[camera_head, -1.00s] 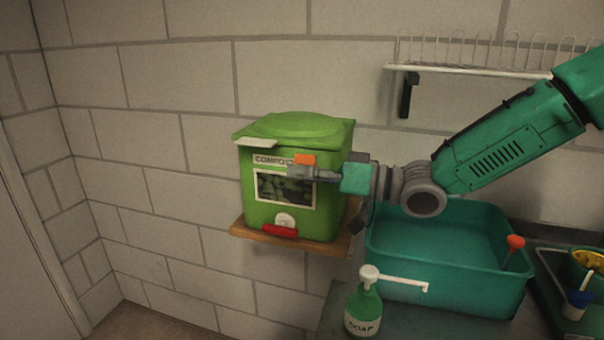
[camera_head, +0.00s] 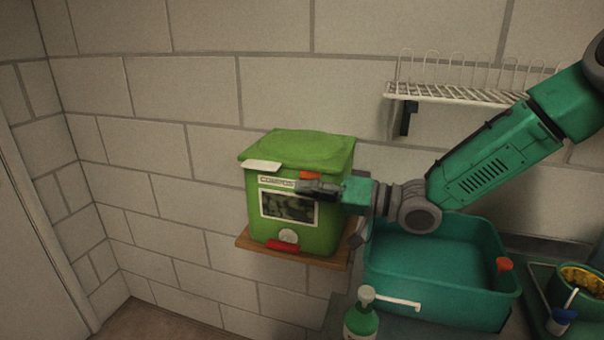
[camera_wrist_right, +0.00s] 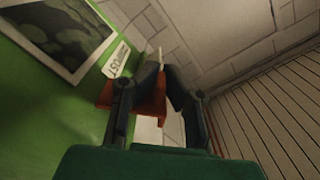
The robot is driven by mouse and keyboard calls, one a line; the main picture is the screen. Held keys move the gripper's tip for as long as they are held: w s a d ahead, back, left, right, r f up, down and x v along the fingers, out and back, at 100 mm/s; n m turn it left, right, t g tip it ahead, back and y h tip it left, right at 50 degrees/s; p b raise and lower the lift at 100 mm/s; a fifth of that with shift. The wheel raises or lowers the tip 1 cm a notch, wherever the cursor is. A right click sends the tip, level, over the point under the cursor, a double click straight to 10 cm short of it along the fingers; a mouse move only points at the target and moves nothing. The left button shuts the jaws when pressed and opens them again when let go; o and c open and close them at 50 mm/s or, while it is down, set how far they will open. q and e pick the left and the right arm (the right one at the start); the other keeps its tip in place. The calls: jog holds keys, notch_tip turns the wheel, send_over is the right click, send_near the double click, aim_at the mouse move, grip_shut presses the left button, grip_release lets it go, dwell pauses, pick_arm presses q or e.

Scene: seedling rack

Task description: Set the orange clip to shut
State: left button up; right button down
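The orange clip (camera_head: 309,175) is on the upper front of the green compost bin (camera_head: 330,227), just below the lid. My right gripper (camera_head: 305,187) reaches in from the right and covers part of it. In the right wrist view the orange clip (camera_wrist_right: 150,110) shows behind and between the fingers of my right gripper (camera_wrist_right: 163,75). The fingertips are close together with a narrow gap between them. Whether they touch or pinch the clip cannot be told. My left gripper is not in view.
The bin stands on a wooden shelf (camera_head: 330,262) on the block wall. A teal basin (camera_head: 440,295), soap bottle (camera_head: 362,320) and white wire rack (camera_head: 450,94) are to the right. A red piece (camera_head: 282,245) is low on the bin. Space left of the bin is clear.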

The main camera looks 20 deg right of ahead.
aim_at(313, 173)
jog(key=m+p, duration=0.2)
jog(key=w+d+r+m+p, duration=0.1)
jog(key=p, duration=0.1)
jog(key=shift+r+m+p, duration=0.3)
jog(key=shift+m, duration=0.1)
jog(key=m+p, duration=0.1)
jog(key=m, duration=0.1)
jog(key=m+p, duration=0.1)
jog(key=shift+w+d+r+p, duration=0.2)
jog(key=shift+w+d+p, duration=0.1)
jog(key=shift+w, duration=0.1)
jog(key=shift+w+d+m+p, duration=0.25)
jog(key=shift+m+p, duration=0.25)
jog(key=shift+m, duration=0.2)
jog(key=c, duration=1.8)
grip_release()
jog(key=shift+c, duration=0.2)
jog(key=shift+o, duration=0.8)
jog(key=shift+d, duration=0.2)
